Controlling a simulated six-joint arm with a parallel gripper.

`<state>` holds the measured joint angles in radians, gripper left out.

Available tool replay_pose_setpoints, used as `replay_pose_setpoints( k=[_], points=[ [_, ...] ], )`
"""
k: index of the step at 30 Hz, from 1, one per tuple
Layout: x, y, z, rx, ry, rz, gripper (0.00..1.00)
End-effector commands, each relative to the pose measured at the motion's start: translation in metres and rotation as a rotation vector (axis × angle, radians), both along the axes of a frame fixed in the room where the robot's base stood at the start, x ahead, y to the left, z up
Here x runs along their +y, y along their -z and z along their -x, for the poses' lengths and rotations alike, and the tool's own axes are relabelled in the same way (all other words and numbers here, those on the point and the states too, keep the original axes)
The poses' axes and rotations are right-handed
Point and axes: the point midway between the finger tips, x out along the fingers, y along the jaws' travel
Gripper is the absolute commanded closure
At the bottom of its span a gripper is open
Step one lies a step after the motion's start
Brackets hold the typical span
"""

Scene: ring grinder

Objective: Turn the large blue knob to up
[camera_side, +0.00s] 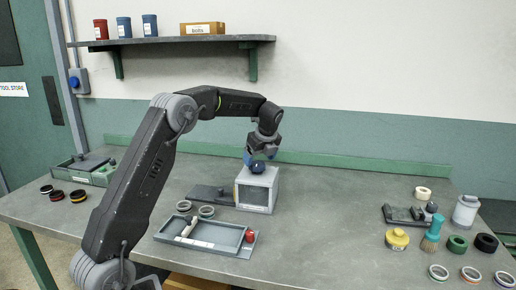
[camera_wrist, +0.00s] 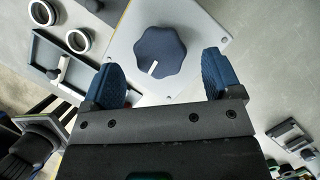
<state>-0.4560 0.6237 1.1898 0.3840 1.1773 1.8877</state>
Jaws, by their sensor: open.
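The large blue knob (camera_wrist: 160,50) is dark blue with a lobed rim and sits on a light grey plate. A white mark near its rim points toward the lower left in the wrist view. In the side view the knob (camera_side: 257,167) is on top of a grey box (camera_side: 257,189). My gripper (camera_wrist: 163,70) is open, with one blue finger to the left of the knob and one to the right. Both fingers stand apart from the knob in the wrist view. In the side view my gripper (camera_side: 259,157) is just above the knob and partly hides it.
A grey tray (camera_side: 205,236) with a red item lies in front of the box. A dark flat plate (camera_side: 211,194) lies left of it. Rings, a brush (camera_side: 431,233) and jars stand at the right.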

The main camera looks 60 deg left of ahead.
Motion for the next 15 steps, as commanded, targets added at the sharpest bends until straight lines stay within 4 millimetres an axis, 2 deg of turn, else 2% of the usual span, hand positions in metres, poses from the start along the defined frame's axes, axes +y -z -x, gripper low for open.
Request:
replay_pose_setpoints(
  k=[15],
  points=[
    [-0.037, -0.090, -0.001, -0.001, -0.004, 0.000, 0.16]
  ],
)
